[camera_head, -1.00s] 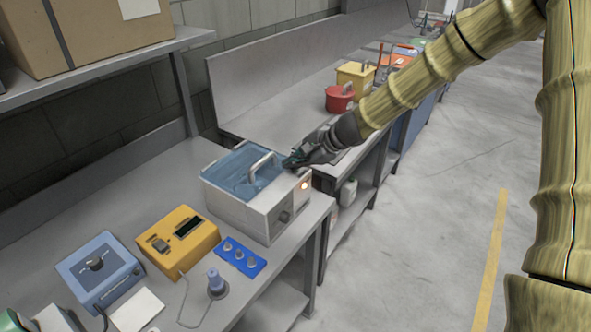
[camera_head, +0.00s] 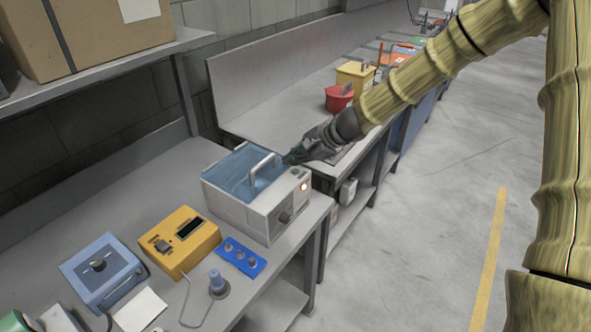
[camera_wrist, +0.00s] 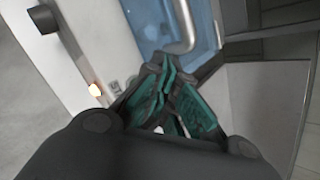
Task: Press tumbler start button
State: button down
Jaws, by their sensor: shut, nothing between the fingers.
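The tumbler (camera_head: 240,212) is a white box with a clear blue lid (camera_head: 236,172) and a bar handle. It stands at the right end of the near bench. Its front has a dark knob (camera_head: 285,216) and a lit lamp (camera_head: 305,187). A small greenish button (camera_head: 295,172) shows on the top near the right corner. My gripper (camera_head: 290,158) is shut and empty, just behind the button in the picture. In the wrist view, the shut fingertips (camera_wrist: 166,66) are near the lid (camera_wrist: 155,22) and handle, with the lamp (camera_wrist: 95,90) to their left. I cannot tell whether they touch anything.
A yellow device (camera_head: 180,241), a blue device (camera_head: 103,271) and a blue knob panel (camera_head: 238,257) stand left and in front of the tumbler. A red container (camera_head: 338,98) and a yellow bin (camera_head: 355,77) are on the far bench. The floor at right is clear.

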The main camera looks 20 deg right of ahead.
aim_at(294, 173)
jog(key=shift+r+p, duration=1.7)
jog(key=shift+r, duration=0.6)
